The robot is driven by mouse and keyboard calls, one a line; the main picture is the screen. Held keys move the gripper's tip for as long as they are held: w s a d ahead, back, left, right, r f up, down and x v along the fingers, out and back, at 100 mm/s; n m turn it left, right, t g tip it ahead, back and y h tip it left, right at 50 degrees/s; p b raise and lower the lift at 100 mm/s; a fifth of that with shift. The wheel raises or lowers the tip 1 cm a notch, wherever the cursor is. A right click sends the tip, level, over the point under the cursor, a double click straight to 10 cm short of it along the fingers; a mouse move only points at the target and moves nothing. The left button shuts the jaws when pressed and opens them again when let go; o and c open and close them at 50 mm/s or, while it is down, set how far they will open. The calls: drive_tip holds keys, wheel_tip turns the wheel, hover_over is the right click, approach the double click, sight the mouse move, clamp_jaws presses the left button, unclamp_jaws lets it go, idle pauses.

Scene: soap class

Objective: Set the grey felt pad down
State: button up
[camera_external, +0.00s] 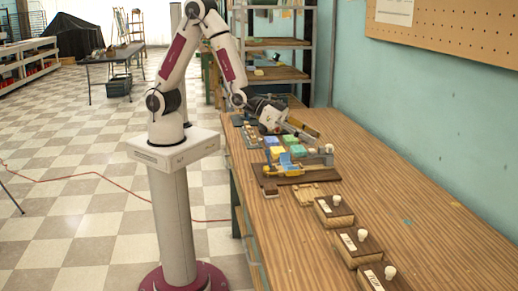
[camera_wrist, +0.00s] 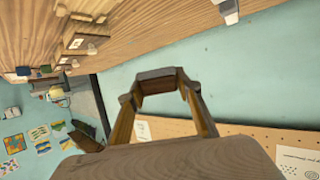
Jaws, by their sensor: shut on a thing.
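My gripper (camera_external: 312,133) is above the bench's far part, near the wall, and reaches out at a slant. In the wrist view its two tan fingers (camera_wrist: 160,92) close around a small grey-brown piece (camera_wrist: 155,75), apparently the felt pad, held between the tips. The wall and pegboard show behind it, so the piece is in the air. In the outside view I cannot make out the pad apart from the gripper. The bench top (camera_external: 430,225) lies below. My gripper's own body fills the bottom of the wrist view.
Labelled wooden boxes with white knobs (camera_external: 335,210) line the bench's near side. The bench's right side is clear.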

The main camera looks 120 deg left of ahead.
drive_tip(key=a+f+n+g+y, duration=0.25)
drive_tip(key=a+n+y, duration=0.25)
drive_tip(key=a, duration=1.8)
drive_tip(key=n+g+y, duration=0.5)
drive_tip(key=n+g, duration=0.1)
drive_tip(key=n, duration=0.1)
hover_over(344, 137)
drive_tip(key=shift+a+f, duration=0.3)
drive_tip(key=shift+f, duration=0.4)
drive_tip(key=shift+f+m+t, duration=0.15)
drive_tip(key=shift+m+t, duration=0.1)
drive_tip(key=shift+m, duration=0.05)
drive_tip(key=shift+f, duration=3)
drive_tip(key=shift+f, duration=1.9)
drive_tip(key=shift+f, duration=0.2)
